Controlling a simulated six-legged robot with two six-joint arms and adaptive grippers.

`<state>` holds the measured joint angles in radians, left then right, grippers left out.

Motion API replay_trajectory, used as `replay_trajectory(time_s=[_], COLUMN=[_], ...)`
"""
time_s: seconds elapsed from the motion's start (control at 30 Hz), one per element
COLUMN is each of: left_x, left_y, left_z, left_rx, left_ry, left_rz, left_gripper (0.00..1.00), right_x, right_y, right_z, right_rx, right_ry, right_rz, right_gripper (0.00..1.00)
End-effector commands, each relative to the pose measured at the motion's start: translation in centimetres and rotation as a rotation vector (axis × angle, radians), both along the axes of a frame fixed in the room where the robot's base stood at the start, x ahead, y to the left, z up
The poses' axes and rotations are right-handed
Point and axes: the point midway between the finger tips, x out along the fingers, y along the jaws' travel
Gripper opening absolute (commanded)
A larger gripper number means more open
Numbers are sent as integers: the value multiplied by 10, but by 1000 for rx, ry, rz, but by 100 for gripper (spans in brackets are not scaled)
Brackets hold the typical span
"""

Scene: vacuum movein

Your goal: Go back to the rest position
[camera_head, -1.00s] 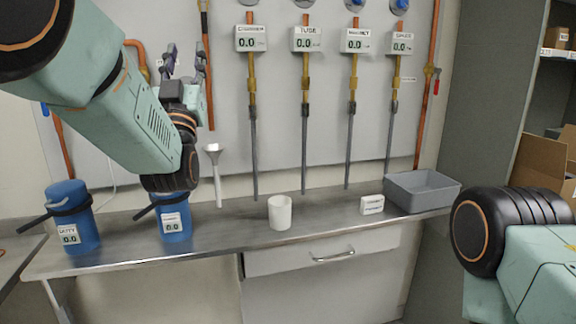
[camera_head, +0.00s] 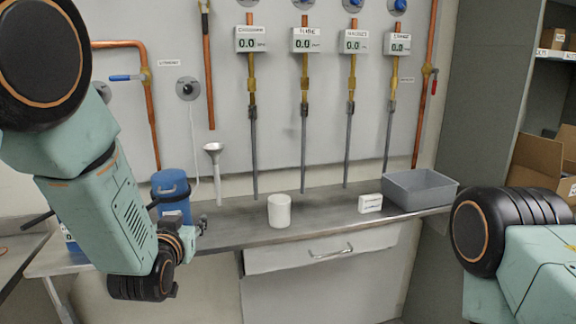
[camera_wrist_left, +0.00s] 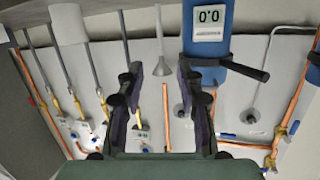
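My left arm comes in from the left in the head view and bends down in front of the counter. My left gripper (camera_head: 202,224) shows small and partly hidden behind my wrist, just right of the arm's end and in front of a blue canister (camera_head: 171,190). In the left wrist view, my left gripper (camera_wrist_left: 160,70) has its two dark fingers apart with nothing between them. The blue canister (camera_wrist_left: 208,45) with a 0.0 display is beyond the right finger there. Of my right arm only a link shows at the right edge; its gripper is out of view.
A drawer (camera_head: 320,252) is below. Pipes and several gauges line the wall. A cardboard box (camera_head: 538,165) stands at right.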

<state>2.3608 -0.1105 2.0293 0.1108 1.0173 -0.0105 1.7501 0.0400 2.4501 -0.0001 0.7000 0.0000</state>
Motion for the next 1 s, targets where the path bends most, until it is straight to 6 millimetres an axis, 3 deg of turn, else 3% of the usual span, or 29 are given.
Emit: replay_trajectory(time_s=[0.03,0.2,0.37,0.5,0.63,0.8,0.9,1.0], left_x=[-17,-81,-157,-234,-313,-401,-431,-444], left_y=[3,9,14,15,16,17,17,18], left_z=[-33,-125,-197,-247,-282,-307,-317,-322], left_rx=[-2,-12,-25,-40,-57,-81,-92,-95], left_ry=[89,365,621,843,1045,1249,1316,1346], left_rz=[0,3,5,7,12,25,37,41], left_gripper=[36,36,36,36,36,36,36,36], right_x=[0,0,0,0,0,0,0,0], right_y=[0,0,0,0,0,0,0,0], right_z=[0,0,0,0,0,0,0,0], right_rx=[0,0,0,0,0,0,0,0], right_ry=[0,0,0,0,0,0,0,0], right_rz=[0,0,0,0,0,0,0,0], right_gripper=[40,40,40,40,40,40,40,40])
